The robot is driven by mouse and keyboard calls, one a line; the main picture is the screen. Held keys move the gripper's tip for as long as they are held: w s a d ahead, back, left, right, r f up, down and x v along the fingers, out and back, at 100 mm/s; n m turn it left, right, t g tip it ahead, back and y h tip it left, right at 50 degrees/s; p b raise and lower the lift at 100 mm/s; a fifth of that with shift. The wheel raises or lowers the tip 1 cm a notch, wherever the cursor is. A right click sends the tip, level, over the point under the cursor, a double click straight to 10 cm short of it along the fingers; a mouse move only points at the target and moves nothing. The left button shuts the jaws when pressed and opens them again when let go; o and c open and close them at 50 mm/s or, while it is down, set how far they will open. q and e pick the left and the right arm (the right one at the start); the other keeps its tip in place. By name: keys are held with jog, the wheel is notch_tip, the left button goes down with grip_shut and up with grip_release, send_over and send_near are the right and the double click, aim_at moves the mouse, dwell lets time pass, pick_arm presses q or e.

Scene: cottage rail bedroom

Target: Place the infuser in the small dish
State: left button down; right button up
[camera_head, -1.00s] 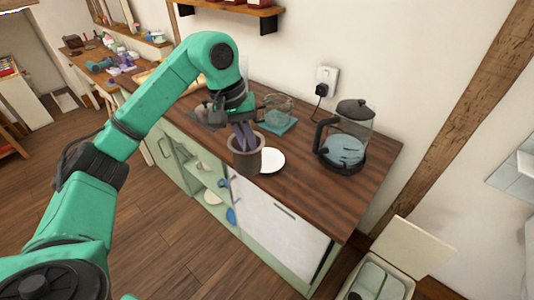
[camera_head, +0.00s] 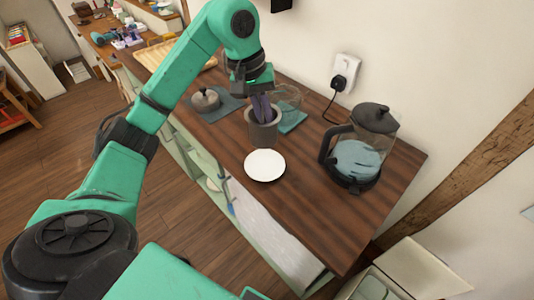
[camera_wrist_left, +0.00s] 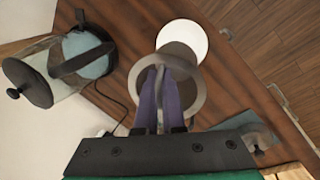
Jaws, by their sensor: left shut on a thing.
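The infuser (camera_head: 262,134) is a grey-brown cup with a loop handle. My left gripper (camera_head: 261,108) is shut on that handle with its purple fingers, and the infuser hangs upright below it. In the left wrist view the infuser's round rim (camera_wrist_left: 200,92) shows around the fingertips. The small dish (camera_head: 265,166) is white, round and empty on the wooden counter. It lies just in front of the infuser in the head view, and the infuser partly covers it in the wrist view (camera_wrist_left: 183,35). The gap between the infuser's base and the counter cannot be told. My right gripper is out of view.
A glass pot (camera_head: 288,100) on a teal mat stands close behind the infuser. A lid (camera_head: 206,98) sits on a dark mat to the left. A kettle (camera_head: 362,150) stands to the right, with its cord at the wall. The counter front of the dish is clear.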

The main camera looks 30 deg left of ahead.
pick_arm(q)
jog(key=x, duration=0.3)
jog(key=a+p+x, duration=0.1)
jog(key=x, duration=0.3)
jog(key=a+p+x, duration=0.1)
jog(key=x, duration=0.2)
jog(key=shift+s+f, duration=0.35)
jog(key=shift+f, duration=0.35)
jog(key=shift+a+f, duration=0.1)
jog(key=shift+f, duration=0.25)
jog(key=shift+w+f, duration=0.15)
jog(key=c, duration=1)
grip_release()
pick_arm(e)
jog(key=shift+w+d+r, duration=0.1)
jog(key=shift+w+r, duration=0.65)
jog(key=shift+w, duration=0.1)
pick_arm(q)
jog(key=shift+r, duration=0.25)
jog(key=b+v, duration=0.1)
jog(key=v, duration=1.1)
jog(key=shift+b, duration=0.35)
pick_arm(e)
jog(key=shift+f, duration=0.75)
